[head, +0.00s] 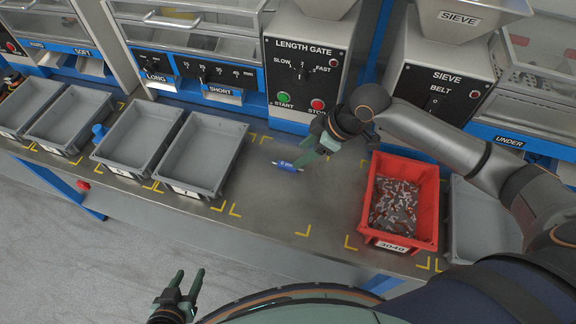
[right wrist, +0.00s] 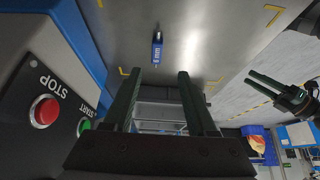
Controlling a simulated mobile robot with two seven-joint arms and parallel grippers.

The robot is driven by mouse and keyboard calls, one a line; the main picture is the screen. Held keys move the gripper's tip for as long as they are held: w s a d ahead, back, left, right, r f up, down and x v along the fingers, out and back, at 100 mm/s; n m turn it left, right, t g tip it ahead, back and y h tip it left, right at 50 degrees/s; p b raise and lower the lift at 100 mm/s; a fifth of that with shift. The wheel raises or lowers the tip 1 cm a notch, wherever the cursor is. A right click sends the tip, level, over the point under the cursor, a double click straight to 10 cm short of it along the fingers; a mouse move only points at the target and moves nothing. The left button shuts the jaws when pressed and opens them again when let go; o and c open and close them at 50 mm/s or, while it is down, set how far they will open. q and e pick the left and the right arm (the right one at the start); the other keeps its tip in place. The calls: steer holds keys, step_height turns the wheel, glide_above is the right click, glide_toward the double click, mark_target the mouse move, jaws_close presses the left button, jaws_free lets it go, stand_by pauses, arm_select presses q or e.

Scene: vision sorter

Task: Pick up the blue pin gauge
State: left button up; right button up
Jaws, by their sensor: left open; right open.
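The blue pin gauge (head: 286,166) lies on the grey bench top in front of the length gate machine. It has a blue body with pale marking and a thin metal end. My right gripper (head: 308,158) is open, just to the right of the gauge and close to it. In the right wrist view the gauge (right wrist: 157,50) lies beyond the two open fingertips (right wrist: 158,76), with nothing between the fingers. My left gripper (head: 186,280) is open and empty, low in front of the bench; it also shows in the right wrist view (right wrist: 275,92).
A red crate (head: 366,215) of small metal parts stands right of my right gripper. Grey bins (head: 213,187) stand to the left, with a blue cylinder (head: 98,131) beside one. The length gate machine (head: 303,75) stands behind. Bench around the gauge is clear.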

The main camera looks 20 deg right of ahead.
mark_target(289, 165)
steer(key=x, duration=0.4)
steer(key=d+b+x, duration=0.1)
steer(key=x, duration=0.2)
steer(key=shift+w+f, duration=0.1)
steer(key=shift+f, duration=0.25)
steer(key=shift+c, duration=0.4)
jaws_close()
